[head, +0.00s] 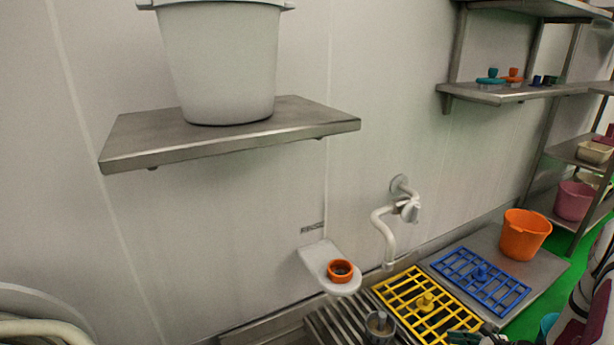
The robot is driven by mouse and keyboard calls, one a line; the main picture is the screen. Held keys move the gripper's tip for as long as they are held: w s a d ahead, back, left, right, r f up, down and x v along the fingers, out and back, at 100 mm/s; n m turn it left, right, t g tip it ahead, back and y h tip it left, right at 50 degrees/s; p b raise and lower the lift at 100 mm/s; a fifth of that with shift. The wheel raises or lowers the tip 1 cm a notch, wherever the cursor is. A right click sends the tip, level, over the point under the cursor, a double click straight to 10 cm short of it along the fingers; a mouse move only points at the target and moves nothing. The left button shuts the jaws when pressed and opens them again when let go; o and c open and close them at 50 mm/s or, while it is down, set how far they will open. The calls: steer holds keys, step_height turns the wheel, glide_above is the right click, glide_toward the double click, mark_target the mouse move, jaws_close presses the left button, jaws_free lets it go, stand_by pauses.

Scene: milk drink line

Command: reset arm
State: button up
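Part of my arm (590,305) shows at the lower right edge, pale with dark and pinkish parts. A dark shape at the bottom edge, in front of the yellow grid, looks like part of my gripper (472,338). It is cut off by the frame, so its fingers cannot be made out, nor whether it holds anything.
A yellow grid (408,293) and a blue grid (462,268) lie on the steel counter (490,243) beside an orange bucket (525,234). A white pipe (388,236) and a small holder with an orange ring (341,270) project from the wall. A steel shelf (130,145) carries a large white bucket (222,65).

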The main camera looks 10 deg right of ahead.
steer(key=w+a+r+n+g+y, duration=0.2)
steer(key=a+r+n, duration=0.4)
steer(key=r, duration=0.7)
steer(key=w+a+r+n+g+y, duration=0.15)
steer(key=a+r+n, duration=0.25)
steer(key=a+r, duration=0.65)
steer(key=s+a+r+n+g, duration=0.1)
steer(key=s+a+r+n, duration=0.15)
steer(key=r, duration=0.35)
steer(key=s+a+r+n+g, duration=0.1)
steer(key=a+r+n+g, duration=0.15)
steer(key=r, duration=0.25)
steer(key=s+a+r+n+g+h, duration=0.1)
steer(key=s+a+r+n+h, duration=0.1)
steer(key=s+a+r+n, duration=0.45)
steer(key=s+a+r+n+g+h, duration=0.1)
steer(key=s+a+r+g+h, duration=0.2)
steer(key=s, duration=0.6)
steer(key=s+d+r+n+t+h, duration=0.2)
steer(key=s+n+h, duration=0.3)
steer(key=s, duration=1.1)
step_height(320, 180, up, 32)
steer(key=n+t+p, duration=0.1)
steer(key=t+p, duration=0.3)
steer(key=p, duration=2.7)
steer(key=shift+w+d+r+y, duration=0.15)
steer(key=shift+w+d+y, duration=0.2)
